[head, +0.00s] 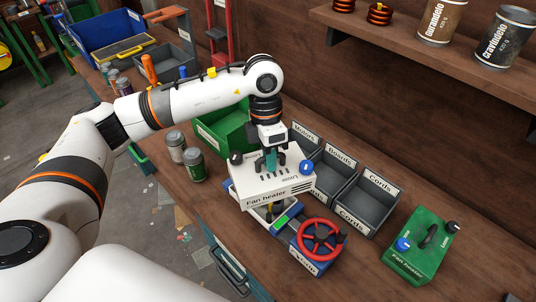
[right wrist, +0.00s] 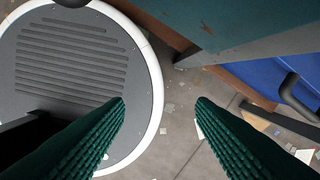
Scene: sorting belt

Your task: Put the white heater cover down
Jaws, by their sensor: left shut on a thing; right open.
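The white heater cover (head: 262,186), marked "Fan heater", has a dark knob, a blue knob and vent slots. My left gripper (head: 271,160) is shut on its top part and holds it over a blue fixture (head: 313,264) with a red handwheel (head: 320,240). Grey and green parts (head: 286,218) show below the cover's front edge. The cover hides most of the fixture, and I cannot tell whether they touch. My right gripper (right wrist: 161,102) shows in the right wrist view, open and empty over the floor.
Grey bins stand right of the cover, among them a Cords bin (head: 365,207). A green fan heater part (head: 421,246) lies on the bench at right. Bare bench top (head: 455,190) lies behind it.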

